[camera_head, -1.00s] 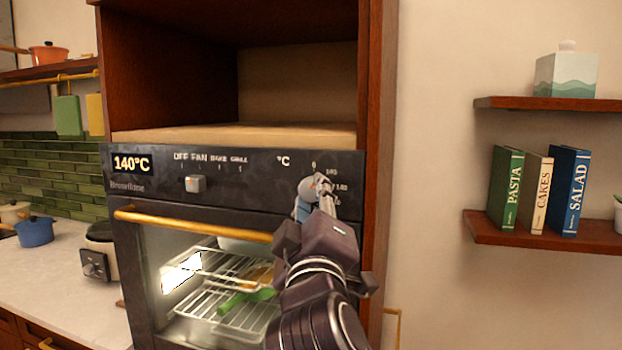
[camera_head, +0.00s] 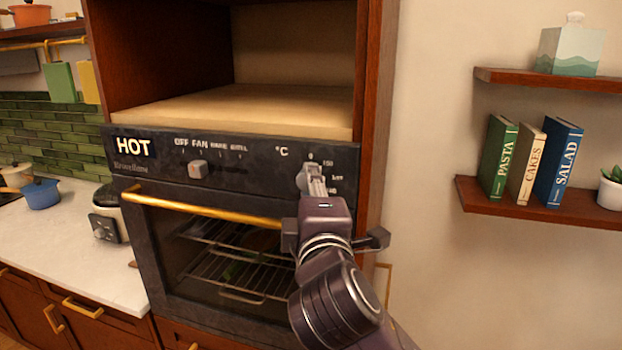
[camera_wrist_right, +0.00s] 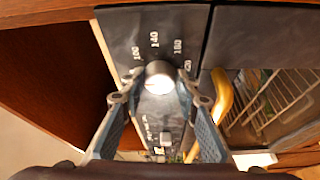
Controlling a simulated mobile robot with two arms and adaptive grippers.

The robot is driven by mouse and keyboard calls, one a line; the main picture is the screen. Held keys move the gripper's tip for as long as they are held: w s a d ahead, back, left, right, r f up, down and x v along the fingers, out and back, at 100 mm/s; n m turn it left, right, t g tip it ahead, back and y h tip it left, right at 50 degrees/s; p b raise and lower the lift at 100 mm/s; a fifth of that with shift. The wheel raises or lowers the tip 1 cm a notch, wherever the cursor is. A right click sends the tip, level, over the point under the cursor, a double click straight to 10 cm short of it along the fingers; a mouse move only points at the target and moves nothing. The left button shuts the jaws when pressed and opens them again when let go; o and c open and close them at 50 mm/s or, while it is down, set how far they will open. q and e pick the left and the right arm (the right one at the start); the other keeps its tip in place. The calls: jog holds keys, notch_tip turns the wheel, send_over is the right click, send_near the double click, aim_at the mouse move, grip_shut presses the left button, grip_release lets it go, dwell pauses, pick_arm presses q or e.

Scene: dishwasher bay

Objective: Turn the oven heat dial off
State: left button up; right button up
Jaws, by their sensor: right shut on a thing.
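The oven (camera_head: 232,165) has a dark control panel. Its heat dial (camera_head: 303,179), a round silver knob beside a °C scale, is at the panel's right end. My right gripper (camera_head: 317,182) is shut on this dial and partly hides it in the head view. In the right wrist view the dial (camera_wrist_right: 158,77) sits between my two fingertips (camera_wrist_right: 157,84), with temperature marks beyond it. The panel's display (camera_head: 133,147) reads HOT, and the oven inside is dark. I cannot make out the dial's pointer. My left gripper is not in view.
A second knob (camera_head: 198,169) for oven function is left of the dial. The gold oven door handle (camera_head: 205,208) runs just below my right gripper. Wooden cabinet sides frame the oven. A shelf with books (camera_head: 525,160) is on the right wall.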

dwell(0.3)
jog(key=o, duration=1.2)
jog(key=shift+c, duration=0.2)
jog(key=shift+s, duration=0.1)
jog(key=s, duration=1.1)
jog(key=shift+s+d+f, duration=0.25)
jog(key=shift+s+d, duration=0.15)
